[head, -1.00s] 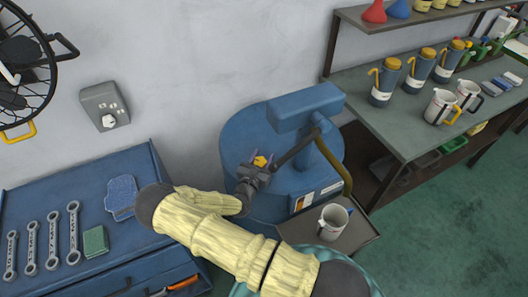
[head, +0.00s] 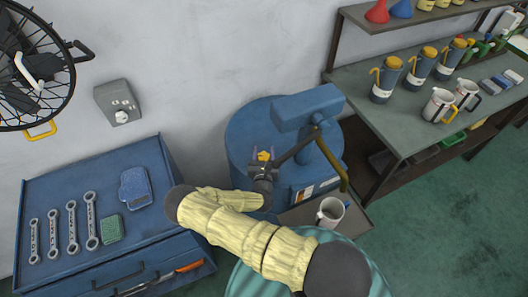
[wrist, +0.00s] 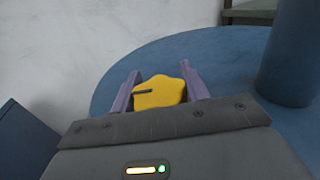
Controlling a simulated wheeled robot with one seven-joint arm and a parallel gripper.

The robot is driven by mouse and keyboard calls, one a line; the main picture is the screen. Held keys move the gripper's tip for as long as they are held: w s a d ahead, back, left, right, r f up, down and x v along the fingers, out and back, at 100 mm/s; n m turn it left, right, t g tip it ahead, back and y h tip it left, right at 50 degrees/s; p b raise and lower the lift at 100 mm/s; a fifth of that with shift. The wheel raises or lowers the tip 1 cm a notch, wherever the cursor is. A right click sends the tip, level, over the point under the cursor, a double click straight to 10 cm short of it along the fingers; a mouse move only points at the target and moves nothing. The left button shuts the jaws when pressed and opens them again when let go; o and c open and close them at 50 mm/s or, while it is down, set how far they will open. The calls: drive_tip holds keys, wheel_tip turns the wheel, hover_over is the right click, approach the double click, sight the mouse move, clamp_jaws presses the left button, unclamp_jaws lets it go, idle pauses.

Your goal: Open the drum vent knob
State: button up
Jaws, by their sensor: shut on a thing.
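The drum vent knob is a yellow, lobed knob with a dark pointer line (wrist: 160,92), on top of the blue drum (head: 242,130). In the wrist view it sits between the two purple fingers of my gripper (wrist: 160,88), which are shut on it from left and right. The pointer line lies nearly level and points left. In the head view my gripper (head: 263,157) reaches over the drum top, with the knob (head: 264,156) showing as a small yellow patch between the fingers. The knob's base is hidden.
A blue pump head (head: 307,107) with a dark lever rises from the drum close to my gripper. A side shelf (head: 357,221) holds a white mug (head: 330,212). A blue tool cabinet (head: 60,195) stands left; a bench (head: 400,140) with jugs and mugs stands right.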

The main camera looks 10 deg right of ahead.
drive_tip(key=o, duration=1)
drive_tip(key=shift+s, duration=0.15)
drive_tip(key=b+v, duration=0.4)
drive_tip(key=v, duration=1.3)
drive_tip(key=shift+a, duration=0.2)
